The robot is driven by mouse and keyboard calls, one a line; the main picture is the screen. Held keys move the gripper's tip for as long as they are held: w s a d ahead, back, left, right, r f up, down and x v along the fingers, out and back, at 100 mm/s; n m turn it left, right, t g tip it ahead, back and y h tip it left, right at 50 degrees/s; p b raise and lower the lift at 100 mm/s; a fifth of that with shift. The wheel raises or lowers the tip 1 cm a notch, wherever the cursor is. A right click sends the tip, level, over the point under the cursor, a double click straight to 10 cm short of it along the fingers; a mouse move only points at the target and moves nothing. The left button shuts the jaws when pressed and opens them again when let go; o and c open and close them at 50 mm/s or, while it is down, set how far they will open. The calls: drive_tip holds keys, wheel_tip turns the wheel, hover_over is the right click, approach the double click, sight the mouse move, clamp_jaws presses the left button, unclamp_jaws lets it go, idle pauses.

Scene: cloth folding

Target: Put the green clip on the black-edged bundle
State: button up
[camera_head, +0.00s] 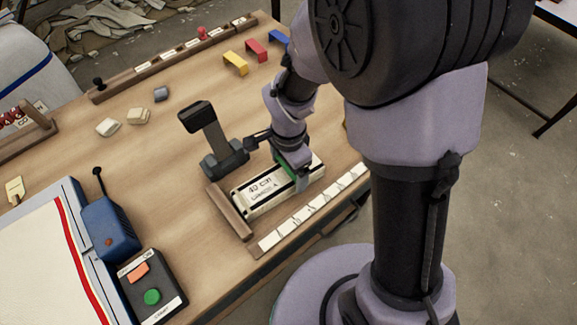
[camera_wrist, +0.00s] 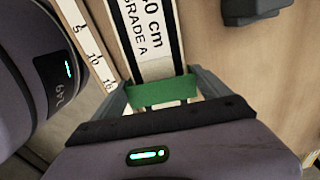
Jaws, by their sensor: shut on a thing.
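The black-edged bundle (camera_head: 262,191) is a pale block with dark edge stripes and a "40 cm" label, lying near the table's front edge. It also shows in the wrist view (camera_wrist: 147,35). The green clip (camera_wrist: 162,91) spans between my gripper's fingers (camera_wrist: 160,95), across the bundle's width. In the head view only a sliver of green shows beside my gripper (camera_head: 296,178), which is over the bundle's right part. My gripper is shut on the clip. I cannot tell whether the clip is fully seated or just above the bundle.
A wooden bar (camera_head: 229,211) stands at the bundle's left end and a marked strip (camera_head: 310,208) runs in front. A dark post-like device (camera_head: 215,140) stands close behind. Yellow (camera_head: 235,62), red (camera_head: 256,49) and blue (camera_head: 279,38) clips sit at the back. A button box (camera_head: 150,290) is front left.

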drive_tip(key=shift+f, duration=0.6)
drive_tip(key=shift+r, duration=0.1)
drive_tip(key=o, duration=0.6)
wheel_tip(320, 180, up, 18)
drive_tip(key=f+p, duration=0.1)
drive_tip(key=p, duration=0.6)
drive_tip(key=s+d+r+n+t, duration=0.2)
drive_tip(key=s+r, duration=0.1)
drive_tip(key=r, duration=0.1)
drive_tip(key=s+d+r+n+t+y, duration=0.1)
drive_tip(key=s+d+r+n+t, duration=0.1)
drive_tip(key=s+r+n, duration=0.1)
drive_tip(key=s+d+r+n+t+y+b, duration=0.1)
drive_tip(key=s+d+r+n, duration=0.1)
drive_tip(key=s+r, duration=0.3)
drive_tip(key=shift+s+d+r+n+t, duration=0.2)
drive_tip(key=shift+s+d+n+t, duration=0.05)
drive_tip(key=shift+n+t, duration=0.15)
